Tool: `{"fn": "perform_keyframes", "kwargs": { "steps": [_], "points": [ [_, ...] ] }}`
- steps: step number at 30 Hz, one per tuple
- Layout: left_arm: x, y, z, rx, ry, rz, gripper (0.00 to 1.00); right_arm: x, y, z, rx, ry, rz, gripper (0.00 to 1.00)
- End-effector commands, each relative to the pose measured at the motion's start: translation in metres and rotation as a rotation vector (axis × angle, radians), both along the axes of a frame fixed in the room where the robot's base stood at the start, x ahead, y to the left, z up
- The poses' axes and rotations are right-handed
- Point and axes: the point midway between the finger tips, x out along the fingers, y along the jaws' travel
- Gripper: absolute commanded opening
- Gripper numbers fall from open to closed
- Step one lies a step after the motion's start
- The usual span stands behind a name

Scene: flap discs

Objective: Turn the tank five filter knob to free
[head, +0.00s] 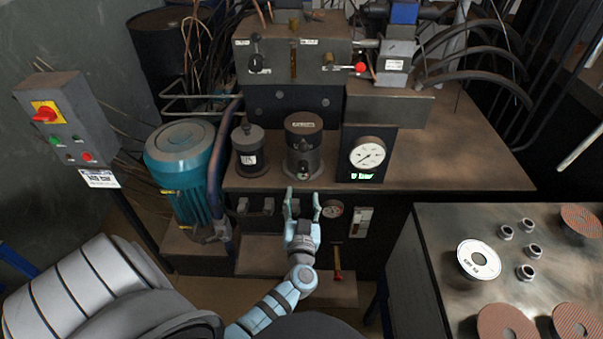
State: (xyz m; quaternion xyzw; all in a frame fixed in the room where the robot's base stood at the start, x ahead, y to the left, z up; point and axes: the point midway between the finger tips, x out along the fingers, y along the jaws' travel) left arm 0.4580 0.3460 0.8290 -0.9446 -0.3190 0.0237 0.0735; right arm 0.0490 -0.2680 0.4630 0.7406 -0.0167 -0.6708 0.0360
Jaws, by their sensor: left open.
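A dark cylindrical filter housing (302,136) with a pale label stands on the bench's front edge in the head view. A small knob with a light mark (304,173) sits low on its front; its setting is too small to read. My left gripper (303,197) is just below and in front of this knob. Its two fingers are apart, pointing up towards the housing, with nothing visible between them. I cannot tell whether a fingertip touches anything. My right gripper is not in view.
A shorter dark canister (248,150) stands left of the housing, and a round gauge (367,154) right of it. A teal motor (183,160) is farther left. A metal table (440,245) with brown discs and several fittings is at right. The bench top (460,150) is clear right of the gauge.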

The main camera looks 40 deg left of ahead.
Motion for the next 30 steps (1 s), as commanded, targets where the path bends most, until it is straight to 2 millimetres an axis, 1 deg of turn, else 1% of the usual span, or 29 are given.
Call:
{"fn": "perform_keyframes", "kwargs": {
  "steps": [1, 3, 6, 10, 15, 22, 29, 30],
  "points": [
    [0.012, 0.009, -0.002, 0.004, -0.002, 0.000, 0.48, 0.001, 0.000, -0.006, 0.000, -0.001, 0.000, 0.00],
    [0.029, 0.022, -0.003, 0.002, -0.003, 0.000, 0.48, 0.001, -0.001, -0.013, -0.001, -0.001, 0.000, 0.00],
    [0.051, 0.040, -0.004, 0.003, -0.001, 0.000, 0.48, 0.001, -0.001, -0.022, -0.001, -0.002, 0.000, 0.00],
    [0.072, 0.055, -0.004, 0.002, -0.001, -0.001, 0.48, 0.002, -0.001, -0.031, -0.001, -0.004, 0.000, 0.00],
    [0.082, 0.063, -0.002, 0.000, 0.002, -0.001, 0.48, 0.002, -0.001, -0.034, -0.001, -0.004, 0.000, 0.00],
    [0.082, 0.063, -0.001, 0.000, 0.002, -0.002, 0.48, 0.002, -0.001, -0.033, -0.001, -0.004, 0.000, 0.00],
    [0.082, 0.063, -0.001, 0.000, 0.002, -0.002, 0.11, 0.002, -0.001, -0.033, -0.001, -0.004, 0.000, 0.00],
    [0.082, 0.063, -0.001, 0.000, 0.002, -0.002, 0.05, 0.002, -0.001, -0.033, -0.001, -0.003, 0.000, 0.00]
  ]
}}
